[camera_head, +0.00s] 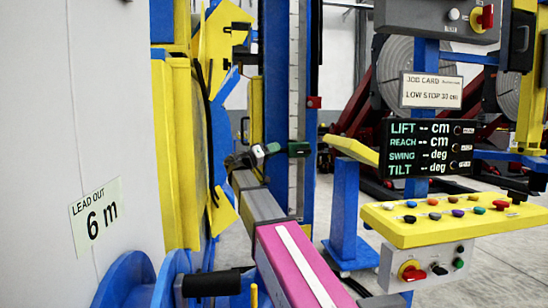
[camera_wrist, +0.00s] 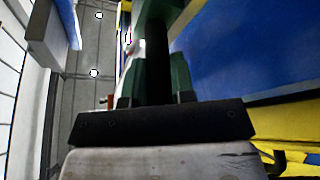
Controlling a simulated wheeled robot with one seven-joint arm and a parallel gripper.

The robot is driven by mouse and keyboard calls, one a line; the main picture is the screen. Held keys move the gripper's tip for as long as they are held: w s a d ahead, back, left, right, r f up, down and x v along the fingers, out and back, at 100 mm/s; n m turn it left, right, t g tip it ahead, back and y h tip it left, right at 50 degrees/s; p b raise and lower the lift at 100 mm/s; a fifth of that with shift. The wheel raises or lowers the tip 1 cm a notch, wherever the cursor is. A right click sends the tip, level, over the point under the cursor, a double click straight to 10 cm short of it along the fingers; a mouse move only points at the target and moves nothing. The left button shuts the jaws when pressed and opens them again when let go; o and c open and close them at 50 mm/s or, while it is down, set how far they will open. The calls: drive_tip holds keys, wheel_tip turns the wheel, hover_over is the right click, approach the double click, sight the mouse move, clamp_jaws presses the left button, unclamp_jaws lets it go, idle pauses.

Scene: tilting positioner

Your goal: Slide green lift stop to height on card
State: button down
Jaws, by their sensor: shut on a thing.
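The blue lift column (camera_head: 276,75) stands upright in the head view with a pale scale strip (camera_head: 293,90) along it. The green lift stop (camera_head: 299,149) shows as a small dark green piece on the column, with a dark end. My gripper (camera_head: 258,155) is at this height, just left of the column. In the wrist view dark green parts (camera_wrist: 181,78) stand beyond the black plate of my gripper. My gripper is shut on the green lift stop; the exact contact is mostly hidden. The job card (camera_head: 431,90) reads "LOW STOP" and about 30 cm; its digits are blurred.
A display (camera_head: 430,147) shows dashes for lift, reach, swing and tilt. A yellow button panel (camera_head: 455,222) stands at the right. A yellow and blue machine frame (camera_head: 180,150) is close on the left, beside a pale wall marked "LEAD OUT 6 m" (camera_head: 97,215).

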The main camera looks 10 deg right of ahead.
drive_tip(key=shift+r, duration=0.15)
drive_tip(key=c, duration=1)
unclamp_jaws()
drive_tip(key=shift+o, duration=0.2)
drive_tip(key=shift+a, duration=0.1)
drive_tip(key=v, duration=1)
drive_tip(key=shift+a+f, duration=0.25)
drive_tip(key=shift+f, duration=0.05)
drive_tip(key=shift+s, duration=0.1)
